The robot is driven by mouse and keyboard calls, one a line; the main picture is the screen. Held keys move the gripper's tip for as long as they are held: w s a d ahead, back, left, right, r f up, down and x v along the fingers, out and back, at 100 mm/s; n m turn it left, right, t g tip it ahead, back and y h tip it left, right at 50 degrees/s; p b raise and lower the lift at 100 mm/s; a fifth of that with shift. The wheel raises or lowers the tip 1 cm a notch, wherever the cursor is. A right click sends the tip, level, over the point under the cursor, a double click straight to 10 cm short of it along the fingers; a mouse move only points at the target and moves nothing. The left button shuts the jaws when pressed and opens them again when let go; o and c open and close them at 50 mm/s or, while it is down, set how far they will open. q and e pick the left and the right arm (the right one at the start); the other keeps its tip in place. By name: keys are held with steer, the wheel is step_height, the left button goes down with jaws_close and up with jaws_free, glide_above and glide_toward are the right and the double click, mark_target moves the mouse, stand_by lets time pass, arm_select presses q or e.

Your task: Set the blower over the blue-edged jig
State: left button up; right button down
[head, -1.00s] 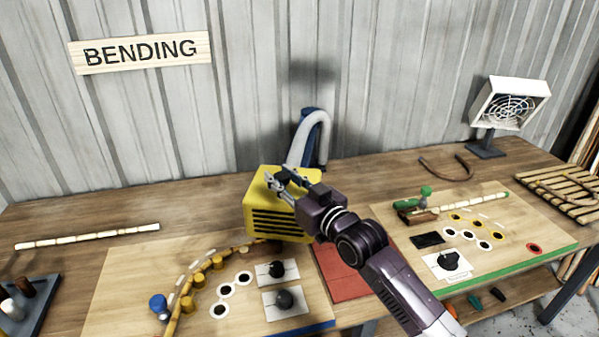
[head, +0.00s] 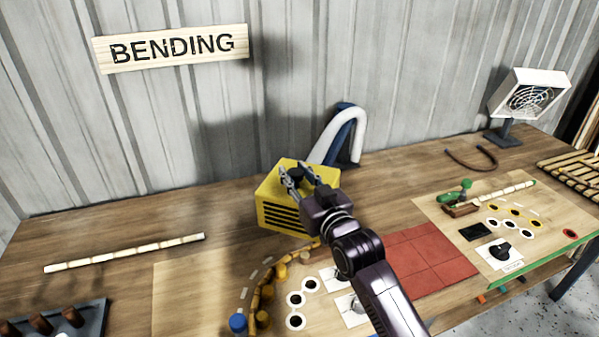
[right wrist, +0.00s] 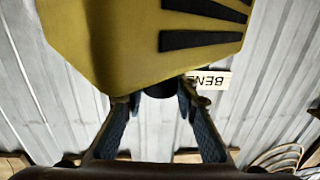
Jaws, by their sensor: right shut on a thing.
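The yellow blower (head: 282,214), a box with black vent slots, is in my right gripper (head: 303,180). The gripper is shut on the black knob on its top. In the right wrist view the blower (right wrist: 110,45) fills the top, with the fingers (right wrist: 158,98) on either side of the dark knob. The left jig board (head: 190,300), with a curved row of wooden pegs (head: 266,292), lies in front of the blower. Its blue edge is below the head view. Whether the blower clears the board's back edge is hard to tell. My left gripper is not in view.
A white hose on a blue stand (head: 346,145) is behind the blower. Red tiles (head: 428,262) lie between the left board and a green-edged board (head: 540,250). A segmented stick (head: 125,253) and a dark rack (head: 60,322) are at left. A fan (head: 528,98) stands at back right.

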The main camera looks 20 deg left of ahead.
steer(key=c, duration=1.5)
jaws_free()
steer(key=v, duration=1.2)
